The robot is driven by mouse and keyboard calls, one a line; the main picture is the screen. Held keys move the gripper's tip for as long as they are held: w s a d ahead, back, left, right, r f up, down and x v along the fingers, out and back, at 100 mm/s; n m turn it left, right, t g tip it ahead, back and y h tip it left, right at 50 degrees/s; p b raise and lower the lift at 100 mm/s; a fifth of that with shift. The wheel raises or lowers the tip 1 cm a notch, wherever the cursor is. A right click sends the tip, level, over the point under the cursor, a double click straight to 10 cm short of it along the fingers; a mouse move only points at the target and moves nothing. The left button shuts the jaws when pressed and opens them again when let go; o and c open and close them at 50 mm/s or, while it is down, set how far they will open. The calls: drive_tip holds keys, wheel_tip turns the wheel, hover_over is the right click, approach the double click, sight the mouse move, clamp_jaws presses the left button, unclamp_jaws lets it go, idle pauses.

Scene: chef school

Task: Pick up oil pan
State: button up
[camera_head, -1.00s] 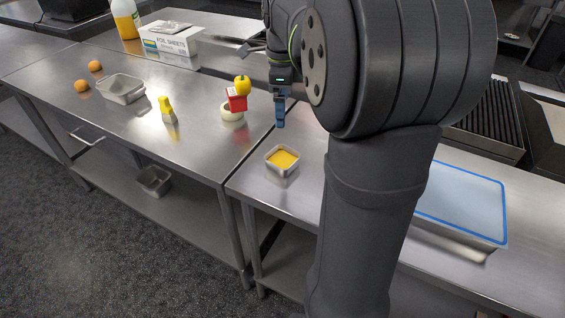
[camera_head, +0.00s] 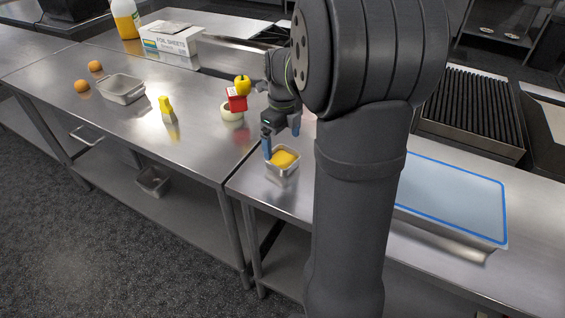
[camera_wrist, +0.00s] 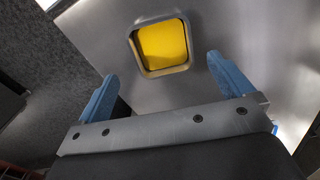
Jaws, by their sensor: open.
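The oil pan is a small square metal pan (camera_head: 283,170) holding yellow oil. It sits on the right-hand steel table near its left end. In the wrist view the pan (camera_wrist: 136,47) lies ahead of the fingers, between their lines and apart from both. My gripper (camera_head: 281,139) is open and empty, just above and behind the pan in the head view. Its two blue fingers show clearly in the wrist view (camera_wrist: 162,78). One blue finger overlaps the pan's left edge in the head view; I cannot tell whether it touches.
A red block (camera_head: 236,100) with a yellow pepper (camera_head: 243,84) on it stands on a pale round thing (camera_head: 231,113) nearby. A yellow-topped bottle (camera_head: 167,109) and an empty metal pan (camera_head: 122,90) are farther left. A blue-rimmed tray (camera_head: 455,205) lies right of my arm.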

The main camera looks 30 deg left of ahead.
sight(282, 160)
wheel_tip(282, 160, down, 7)
drive_tip(key=shift+w+f, duration=0.15)
drive_tip(key=shift+f, duration=0.05)
idle(0.3)
drive_tip(key=shift+c, duration=0.5)
drive_tip(key=shift+r, duration=0.1)
drive_tip(key=c, duration=1.3)
drive_tip(key=shift+a+r, duration=0.1)
